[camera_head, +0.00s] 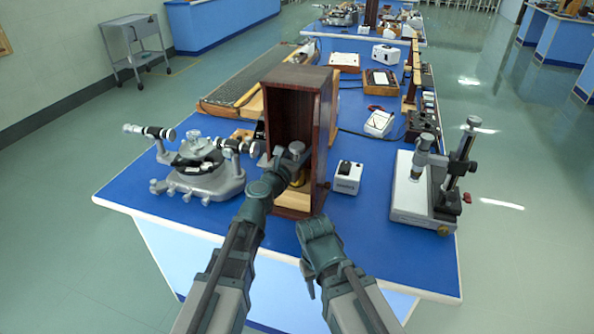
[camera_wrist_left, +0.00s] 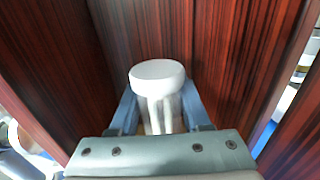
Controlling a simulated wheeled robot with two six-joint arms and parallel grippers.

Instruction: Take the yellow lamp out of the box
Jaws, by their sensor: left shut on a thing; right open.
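The dark red wooden box (camera_head: 320,120) stands upright on the blue bench with its open side facing me. My left gripper (camera_head: 292,165) reaches into the box. In the left wrist view its two fingers (camera_wrist_left: 160,112) are shut on the lamp, which shows a white round top (camera_wrist_left: 157,74) and pale tubes below. A small yellow part of the lamp (camera_head: 298,180) shows under the gripper in the head view; the rest is hidden. My right gripper (camera_head: 317,227) is open and empty in front of the box, near the bench's front edge.
A grey spectrometer (camera_head: 205,170) stands left of the box. A small white device (camera_head: 347,178) sits close to its right side, and a microscope stand (camera_head: 430,190) is farther right. A long grating panel (camera_head: 250,80) lies behind.

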